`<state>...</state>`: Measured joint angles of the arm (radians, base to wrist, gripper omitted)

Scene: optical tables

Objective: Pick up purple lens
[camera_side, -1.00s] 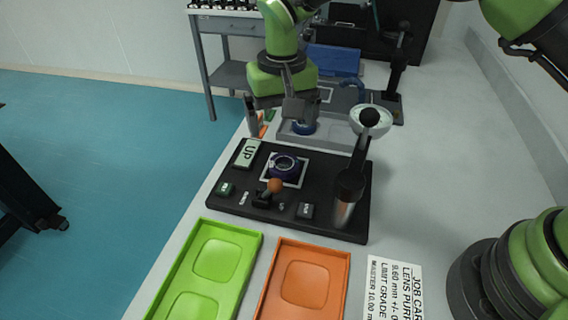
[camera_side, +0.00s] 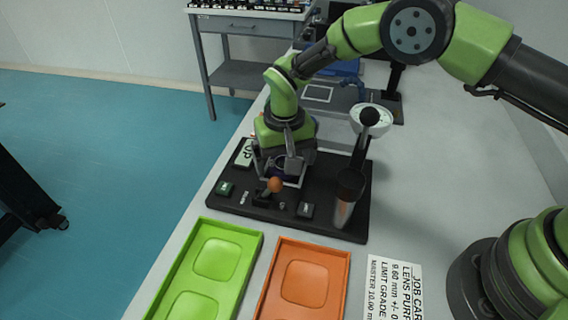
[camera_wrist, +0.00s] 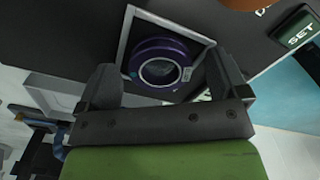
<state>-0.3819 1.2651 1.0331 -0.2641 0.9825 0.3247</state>
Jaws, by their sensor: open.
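The purple lens (camera_wrist: 160,63) is a round dark purple ring with glass in its middle. It sits in a white square frame (camera_wrist: 125,42) on the black fixture. In the side view my gripper (camera_side: 279,175) is down over the lens and hides most of it. In the wrist view my gripper (camera_wrist: 165,82) is open, with one finger on each side of the lens. I see gaps between the fingers and the ring, but cannot tell the exact height.
The black fixture (camera_side: 235,200) carries buttons, an orange-knobbed lever (camera_side: 274,185) and a tall dark post (camera_side: 350,185). A green tray (camera_side: 247,245) and an orange tray (camera_side: 338,262) lie in front. A job card (camera_side: 393,285) lies right of them.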

